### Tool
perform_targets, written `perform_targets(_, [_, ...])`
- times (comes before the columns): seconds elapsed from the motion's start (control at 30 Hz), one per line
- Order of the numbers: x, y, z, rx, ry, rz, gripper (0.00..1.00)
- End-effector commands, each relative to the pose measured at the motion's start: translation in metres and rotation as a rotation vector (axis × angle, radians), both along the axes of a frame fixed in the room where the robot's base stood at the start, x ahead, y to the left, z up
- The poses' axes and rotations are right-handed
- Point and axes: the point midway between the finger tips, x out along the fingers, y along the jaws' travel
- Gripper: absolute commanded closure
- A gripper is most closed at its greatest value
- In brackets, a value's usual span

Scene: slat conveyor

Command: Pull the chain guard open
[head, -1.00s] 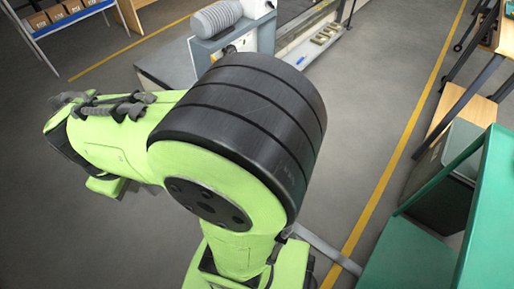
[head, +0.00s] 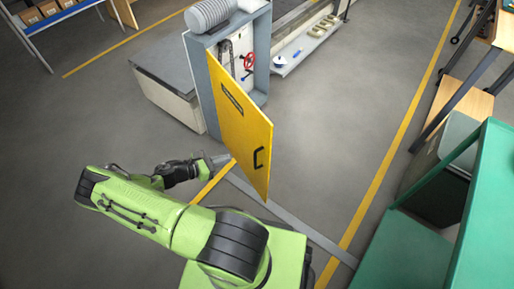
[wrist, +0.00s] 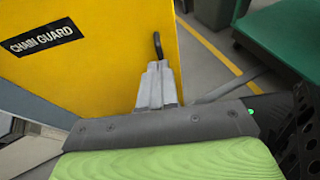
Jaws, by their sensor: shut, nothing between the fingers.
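The chain guard (head: 235,125) is a yellow door on a grey cabinet (head: 203,85). It stands swung well open, with the cabinet's inside showing. Its black bar handle (head: 259,158) is near the free edge. In the wrist view the yellow face (wrist: 105,75) with its CHAIN GUARD label fills the upper left, and the handle (wrist: 157,46) shows just past my fingertips. My gripper (head: 227,158) is shut and empty, on the labelled side of the door, left of the handle. The fingers (wrist: 157,85) are together. I cannot tell whether they touch the door.
Inside the cabinet are a red handwheel (head: 249,62) and a dark chain (head: 226,55). A conveyor bed (head: 305,45) runs behind. A grey-topped block (head: 165,85) stands left of the cabinet. Green furniture (head: 475,200) stands at the right. The floor between is clear.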

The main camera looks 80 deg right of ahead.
Motion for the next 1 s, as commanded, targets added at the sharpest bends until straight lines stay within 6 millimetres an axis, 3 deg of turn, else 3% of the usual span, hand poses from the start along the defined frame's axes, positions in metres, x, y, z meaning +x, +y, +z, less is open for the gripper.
perform_targets(0.27, [-0.025,-0.022,-0.013,-0.002,0.043,0.013,1.0])
perform_targets(0.7, [-0.087,-0.086,-0.036,-0.002,0.038,0.012,1.0])
perform_targets(1.0, [-0.101,-0.102,-0.035,-0.001,0.038,0.017,1.0])
